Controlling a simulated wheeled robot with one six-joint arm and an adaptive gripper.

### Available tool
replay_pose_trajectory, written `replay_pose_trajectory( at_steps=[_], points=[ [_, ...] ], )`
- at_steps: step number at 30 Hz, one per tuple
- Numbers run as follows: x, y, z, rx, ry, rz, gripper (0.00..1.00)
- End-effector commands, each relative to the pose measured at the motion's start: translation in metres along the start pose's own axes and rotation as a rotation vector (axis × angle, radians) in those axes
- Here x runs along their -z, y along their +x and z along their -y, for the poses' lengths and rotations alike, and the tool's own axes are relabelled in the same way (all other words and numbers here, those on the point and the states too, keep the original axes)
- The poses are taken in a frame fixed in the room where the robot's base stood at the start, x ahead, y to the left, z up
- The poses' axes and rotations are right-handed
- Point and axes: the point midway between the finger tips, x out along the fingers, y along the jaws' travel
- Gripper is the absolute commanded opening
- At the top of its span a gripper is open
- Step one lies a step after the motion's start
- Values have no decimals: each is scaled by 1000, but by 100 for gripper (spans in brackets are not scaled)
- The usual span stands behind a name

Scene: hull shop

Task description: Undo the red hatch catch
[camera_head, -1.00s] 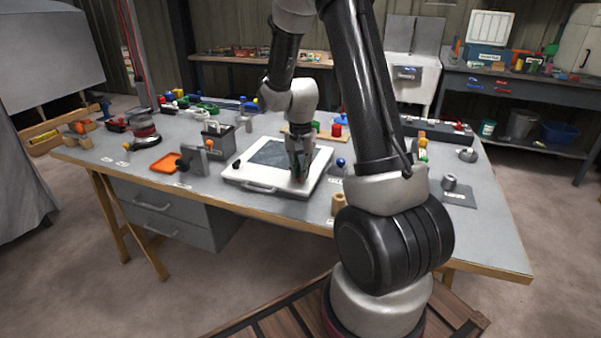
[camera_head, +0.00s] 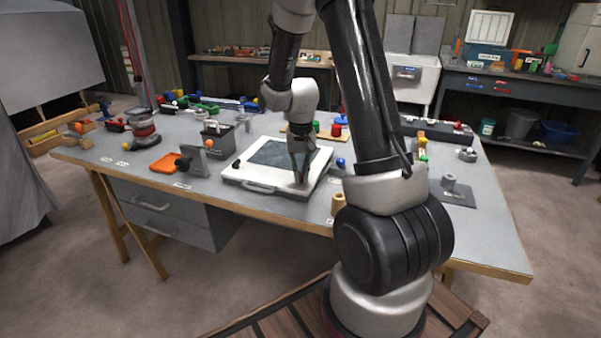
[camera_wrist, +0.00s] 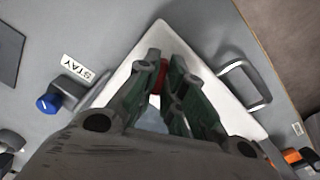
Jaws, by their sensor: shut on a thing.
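The white hatch (camera_head: 232,178) with a dark window panel (camera_head: 283,153) lies flat on the bench; it also shows in the wrist view (camera_wrist: 187,45). The red catch (camera_wrist: 157,74) shows as a small red piece between my fingertips near the hatch's corner. My gripper (camera_head: 301,178) points down at the hatch's front right corner, shut on the red catch. In the wrist view, the green-grey fingers (camera_wrist: 160,84) cover most of the catch, so its exact position is hidden. A grey bar handle (camera_wrist: 245,84) stands on the hatch edge beside my fingers.
A blue knob (camera_wrist: 47,103) on a grey fitting stands beside the hatch, near a STAY label (camera_wrist: 77,69). Small parts crowd the bench's back.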

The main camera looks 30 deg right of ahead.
Motion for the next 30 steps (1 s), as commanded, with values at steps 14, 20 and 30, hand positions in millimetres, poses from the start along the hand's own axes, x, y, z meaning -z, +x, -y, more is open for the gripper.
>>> replay_pose_trajectory(
  at_steps=[14,20,30],
  points=[
    [1,0,-2,0,-451,-1,0],
    [1,0,-3,0,-641,-1,0],
    [2,0,-4,-1,-929,-1,0]
  ],
)
